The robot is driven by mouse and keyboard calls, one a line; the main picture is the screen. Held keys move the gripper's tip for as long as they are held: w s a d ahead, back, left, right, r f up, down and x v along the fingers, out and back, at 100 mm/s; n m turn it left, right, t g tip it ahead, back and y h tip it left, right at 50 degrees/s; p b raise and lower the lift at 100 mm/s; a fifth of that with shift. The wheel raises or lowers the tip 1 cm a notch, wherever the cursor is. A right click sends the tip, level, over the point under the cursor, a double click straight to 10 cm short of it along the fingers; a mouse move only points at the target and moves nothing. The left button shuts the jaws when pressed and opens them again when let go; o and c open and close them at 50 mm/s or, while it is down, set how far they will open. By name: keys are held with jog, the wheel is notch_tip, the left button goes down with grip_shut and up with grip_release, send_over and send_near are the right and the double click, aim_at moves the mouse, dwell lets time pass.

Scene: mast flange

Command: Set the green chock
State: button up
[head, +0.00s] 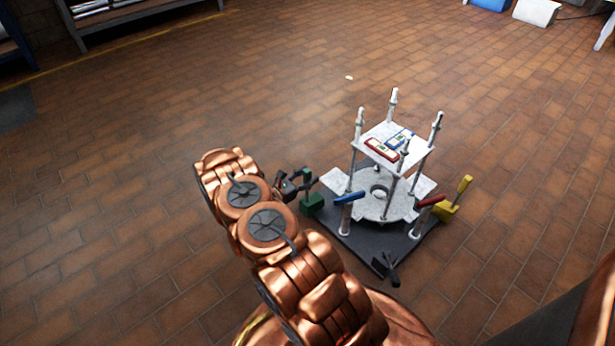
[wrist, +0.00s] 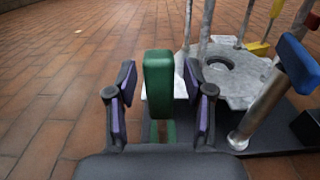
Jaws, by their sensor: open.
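The green chock (head: 312,203) sits at the left edge of the dark base plate, with a green upright handle rising from it. In the wrist view the green handle (wrist: 158,85) stands upright between the two fingers of my gripper (wrist: 159,104). The fingers are spread, with purple pads facing the handle, and a gap shows on the left side; on the right the pad is very close to it, and I cannot tell if it touches. In the head view my gripper (head: 291,187) is beside the chock, partly hidden by my arm.
A grey flange (head: 375,205) with posts and a small upper shelf (head: 390,160) stands on the dark base plate (head: 372,250). A blue-handled lever (head: 348,198), a red-handled lever (head: 430,200) and a yellow chock (head: 447,210) surround it. A black part (head: 388,268) is at the front corner.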

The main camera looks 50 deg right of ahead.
jog(key=shift+c, duration=0.4)
grip_shut()
